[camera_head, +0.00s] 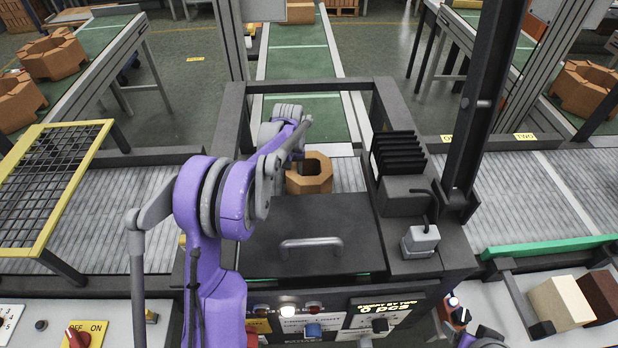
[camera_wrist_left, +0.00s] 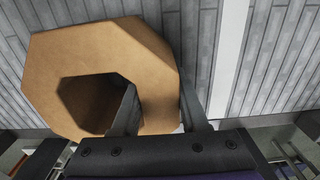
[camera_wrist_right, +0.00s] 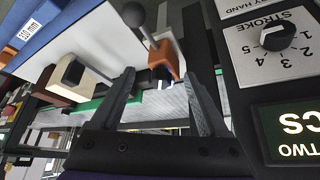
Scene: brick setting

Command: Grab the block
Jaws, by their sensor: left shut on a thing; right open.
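The block (camera_head: 318,176) is a tan-orange octagonal brick with a hole through its middle. It sits on the grey roller conveyor behind the black lid in the head view. In the left wrist view the block (camera_wrist_left: 100,75) fills the upper left. My left gripper (camera_wrist_left: 165,105) is shut on the block's wall, with one finger inside the hole and the other along the outside. In the head view its fingertips are hidden behind my purple arm. My right gripper (camera_wrist_right: 165,85) is open and empty in the right wrist view, near the control panel.
A black lid with a metal handle (camera_head: 311,243) lies in front of the block, inside a dark frame. A black finned unit (camera_head: 398,160) stands to the right. A yellow-edged mesh guard (camera_head: 45,180) is at left. Cream and brown blocks (camera_head: 560,303) lie at lower right.

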